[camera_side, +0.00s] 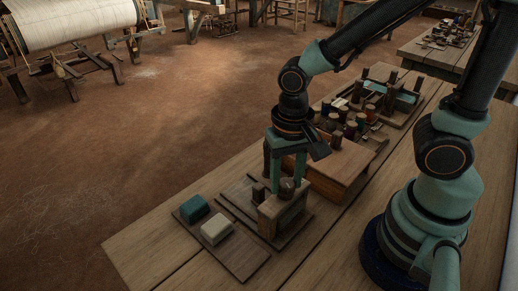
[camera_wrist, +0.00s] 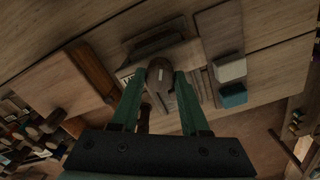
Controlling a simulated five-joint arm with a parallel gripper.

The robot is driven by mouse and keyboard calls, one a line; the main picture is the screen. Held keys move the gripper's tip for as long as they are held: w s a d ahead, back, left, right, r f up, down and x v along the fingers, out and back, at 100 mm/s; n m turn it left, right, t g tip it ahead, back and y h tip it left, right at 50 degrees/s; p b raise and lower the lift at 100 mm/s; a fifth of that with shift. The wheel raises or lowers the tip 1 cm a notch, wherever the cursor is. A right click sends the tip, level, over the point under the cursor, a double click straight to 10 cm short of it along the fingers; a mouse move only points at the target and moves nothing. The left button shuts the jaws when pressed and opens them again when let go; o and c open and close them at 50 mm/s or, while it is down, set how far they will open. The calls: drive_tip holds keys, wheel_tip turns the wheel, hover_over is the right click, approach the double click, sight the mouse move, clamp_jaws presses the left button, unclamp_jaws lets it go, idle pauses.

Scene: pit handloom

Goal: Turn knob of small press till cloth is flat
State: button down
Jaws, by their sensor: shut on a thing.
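The small wooden press (camera_side: 284,214) stands on a board near the front of the table. Its round brown knob (camera_side: 287,188) sits on top, and it also shows in the wrist view (camera_wrist: 160,73). My gripper (camera_side: 287,176) points down over the press, with its two green fingers shut on the knob, one on each side. In the wrist view my gripper (camera_wrist: 160,78) has the knob between its fingertips. The cloth inside the press is hidden, so I cannot tell whether it is flat.
A board (camera_side: 240,256) left of the press bears a teal folded block (camera_side: 195,208) and a cream one (camera_side: 216,231). A wooden box (camera_side: 340,174) stands close behind the press, with several spools and a tray beyond. The table's front left corner is clear.

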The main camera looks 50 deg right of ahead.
sight(286, 182)
drive_tip(key=shift+m, duration=0.3)
drive_tip(key=shift+c, duration=2)
unclamp_jaws()
drive_tip(key=shift+r, duration=0.15)
wheel_tip(286, 182, up, 12)
drive_tip(key=w+d+r+n+t, duration=0.1)
drive_tip(key=w+d+n+t, duration=0.3)
drive_tip(key=d, duration=0.5)
drive_tip(key=shift+d+r+n+t, duration=0.2)
drive_tip(key=shift+d+n+t, duration=0.1)
drive_tip(key=shift+n+t, duration=0.65)
